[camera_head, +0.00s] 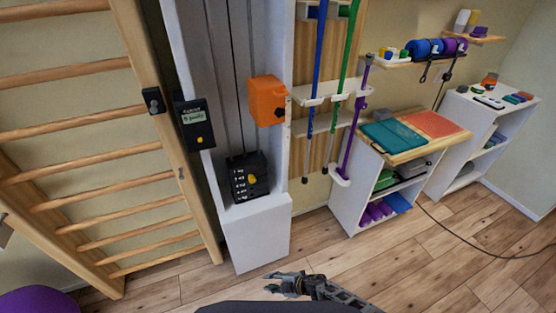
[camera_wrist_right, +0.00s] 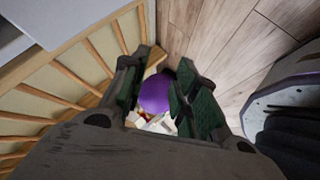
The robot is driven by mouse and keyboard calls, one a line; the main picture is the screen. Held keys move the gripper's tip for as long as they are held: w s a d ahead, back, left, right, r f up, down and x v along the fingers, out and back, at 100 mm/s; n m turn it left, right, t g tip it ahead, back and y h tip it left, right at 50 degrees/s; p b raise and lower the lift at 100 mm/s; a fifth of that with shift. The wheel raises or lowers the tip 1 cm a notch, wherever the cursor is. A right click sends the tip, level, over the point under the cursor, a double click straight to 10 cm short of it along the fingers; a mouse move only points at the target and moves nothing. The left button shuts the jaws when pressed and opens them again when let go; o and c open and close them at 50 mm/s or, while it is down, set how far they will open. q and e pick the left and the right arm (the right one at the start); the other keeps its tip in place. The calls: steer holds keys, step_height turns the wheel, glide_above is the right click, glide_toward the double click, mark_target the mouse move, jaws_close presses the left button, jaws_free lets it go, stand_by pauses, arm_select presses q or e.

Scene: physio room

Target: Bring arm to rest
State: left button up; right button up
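My right gripper (camera_head: 272,284) is at the bottom centre of the head view, low in front of the white base of the weight column and over the wood floor. In the right wrist view its two dark green fingers (camera_wrist_right: 160,78) stand apart, with nothing held between them. A purple ball (camera_wrist_right: 156,94) shows through the gap, farther off on the floor. My left gripper is not in view.
The weight column (camera_head: 256,232) carries an orange block (camera_head: 267,100) and a black weight stack (camera_head: 247,177). Wooden wall bars (camera_head: 90,134) stand left. White shelves (camera_head: 354,200) stand right. The purple ball (camera_head: 40,302) is bottom left. A cable (camera_head: 490,254) crosses the open floor.

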steer(key=s+d+f+m+t+h, duration=0.1)
steer(key=s+d+f+m+h, duration=0.4)
steer(key=d, duration=0.4)
steer(key=s+d+f+m+t+h, duration=0.2)
steer(key=s+d+f+m, duration=0.2)
steer(key=d+f+m, duration=0.45)
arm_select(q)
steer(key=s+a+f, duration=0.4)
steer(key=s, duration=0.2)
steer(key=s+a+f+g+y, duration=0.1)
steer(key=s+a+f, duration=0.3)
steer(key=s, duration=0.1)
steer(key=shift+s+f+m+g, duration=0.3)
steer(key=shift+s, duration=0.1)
arm_select(e)
steer(key=s+d+f+m+g+h, duration=0.2)
steer(key=s+d+f+m, duration=0.1)
steer(key=s+d, duration=0.6)
steer(key=s+d+f+m+g+h, duration=0.2)
steer(key=s+d, duration=0.7)
steer(key=s, duration=0.8)
steer(key=shift+s+f+m+g, duration=0.2)
steer(key=shift+f+m+g, duration=0.5)
steer(key=shift+m+g, duration=0.15)
